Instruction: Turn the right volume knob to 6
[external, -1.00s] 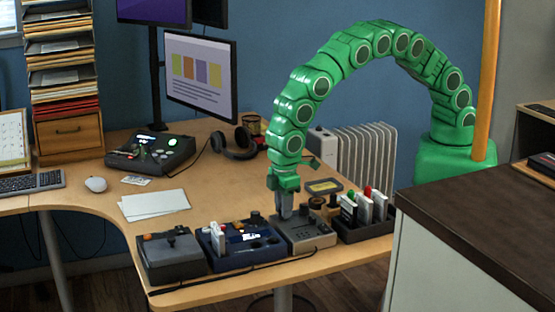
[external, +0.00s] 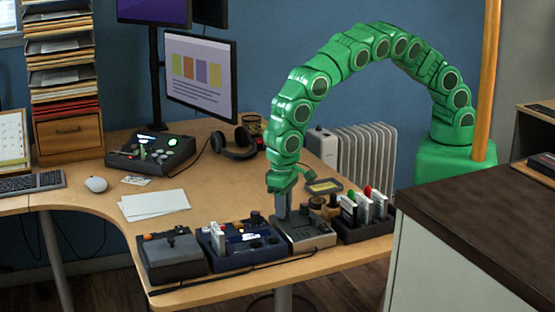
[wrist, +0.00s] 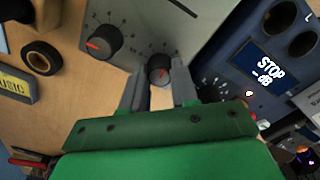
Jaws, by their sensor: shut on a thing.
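A grey box (external: 313,240) with two dark dials stands near the desk's front edge. In the wrist view its panel (wrist: 147,28) shows a left knob (wrist: 103,41) and a right knob (wrist: 159,68), each with a red pointer mark and a printed scale. My gripper (wrist: 160,82) is shut on the right knob, one finger on each side of it. The scale numbers around this knob are too small to read, and the fingers cover part of them. In the external view my gripper (external: 283,212) reaches down onto the grey box and hides the knob.
A blue box (external: 240,246) with dials stands close on the left of the grey box, and a dark joystick box (external: 170,262) beyond it. A dark tray (external: 365,232) with upright cards stands close on the right. A cable runs along the front edge.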

